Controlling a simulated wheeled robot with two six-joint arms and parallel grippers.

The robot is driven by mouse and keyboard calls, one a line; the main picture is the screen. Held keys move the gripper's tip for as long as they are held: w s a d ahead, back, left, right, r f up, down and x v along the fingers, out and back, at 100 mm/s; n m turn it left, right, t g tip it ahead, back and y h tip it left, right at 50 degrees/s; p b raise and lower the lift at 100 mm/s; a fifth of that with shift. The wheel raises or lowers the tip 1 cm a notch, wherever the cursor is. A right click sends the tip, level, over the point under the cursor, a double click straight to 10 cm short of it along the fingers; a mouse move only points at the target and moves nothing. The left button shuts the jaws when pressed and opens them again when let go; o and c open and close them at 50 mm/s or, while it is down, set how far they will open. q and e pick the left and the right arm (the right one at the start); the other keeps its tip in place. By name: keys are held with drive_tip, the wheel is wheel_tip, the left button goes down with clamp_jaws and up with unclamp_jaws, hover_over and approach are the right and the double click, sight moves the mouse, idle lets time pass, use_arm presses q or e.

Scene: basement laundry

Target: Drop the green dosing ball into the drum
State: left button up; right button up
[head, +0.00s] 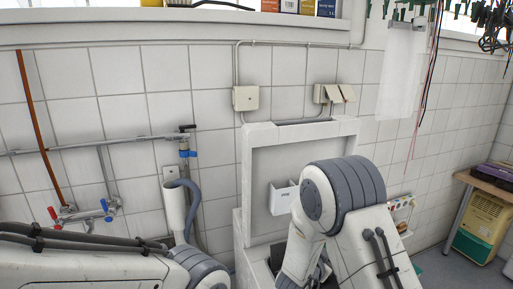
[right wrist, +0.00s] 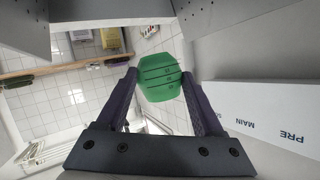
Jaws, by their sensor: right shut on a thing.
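The green dosing ball (right wrist: 160,84) is held between the fingertips of my right gripper (right wrist: 160,80) in the right wrist view. It is rounded with dark grooves. Grey metal with small holes, seemingly part of the drum (right wrist: 185,10), shows along the top edge there. In the head view, the white top-loading washer (head: 247,185) stands against the wall with its lid raised. My right arm covers much of its opening, hiding the right gripper, the ball and the drum inside. My left arm enters at lower left; its gripper is out of view.
A white dispenser marked PRE and MAIN (right wrist: 265,115) is close on the right in the wrist view; it also shows inside the lid (head: 283,197) in the head view. A grey hose (head: 193,205) and taps (head: 85,212) are left of the washer. A wooden table (head: 470,180) stands far right.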

wheel_tip(320, 180, down, 9)
drive_tip(key=b, duration=0.6)
drive_tip(key=shift+r, duration=0.15)
drive_tip(key=o, duration=1.5)
drive_tip(key=v, duration=1)
drive_tip(key=shift+s+r, duration=0.1)
drive_tip(key=shift+s, duration=0.1)
